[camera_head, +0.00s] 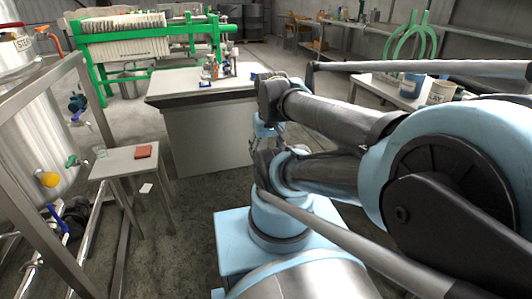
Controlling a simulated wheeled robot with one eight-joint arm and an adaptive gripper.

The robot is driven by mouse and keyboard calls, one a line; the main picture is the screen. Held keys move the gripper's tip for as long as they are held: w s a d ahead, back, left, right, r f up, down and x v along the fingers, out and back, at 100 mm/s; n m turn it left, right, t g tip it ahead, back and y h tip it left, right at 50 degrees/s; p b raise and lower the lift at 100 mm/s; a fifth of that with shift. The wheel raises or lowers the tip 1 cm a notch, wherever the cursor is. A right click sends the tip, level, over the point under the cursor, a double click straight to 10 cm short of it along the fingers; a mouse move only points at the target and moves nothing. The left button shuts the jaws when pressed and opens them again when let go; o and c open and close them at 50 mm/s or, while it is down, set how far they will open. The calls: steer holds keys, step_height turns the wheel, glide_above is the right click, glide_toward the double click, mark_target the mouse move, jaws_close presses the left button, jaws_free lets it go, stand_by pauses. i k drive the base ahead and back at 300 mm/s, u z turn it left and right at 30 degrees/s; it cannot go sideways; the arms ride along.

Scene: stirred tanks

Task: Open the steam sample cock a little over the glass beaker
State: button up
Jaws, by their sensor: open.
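A small clear glass beaker (100,151) stands at the left end of a small side table (124,163). Just left of it, a small cock with a green handle (72,161) sticks out from the pale tank (40,125). A larger yellow knob (48,180) sits lower left. I cannot tell from any label which is the steam sample cock, nor whether a spout is over the beaker. My gripper (268,134) is open, small and partly hidden by my arm. It is well to the right of the side table, apart from the beaker and the cocks.
A reddish-brown block (143,152) lies on the side table. Grey frame posts (98,105) stand before the tank. A grey bench (205,132) with small items stands behind, before a green filter press (145,40). Bare floor lies between side table and my base.

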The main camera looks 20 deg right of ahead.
mark_target(75, 117)
steer(key=u, duration=1.25)
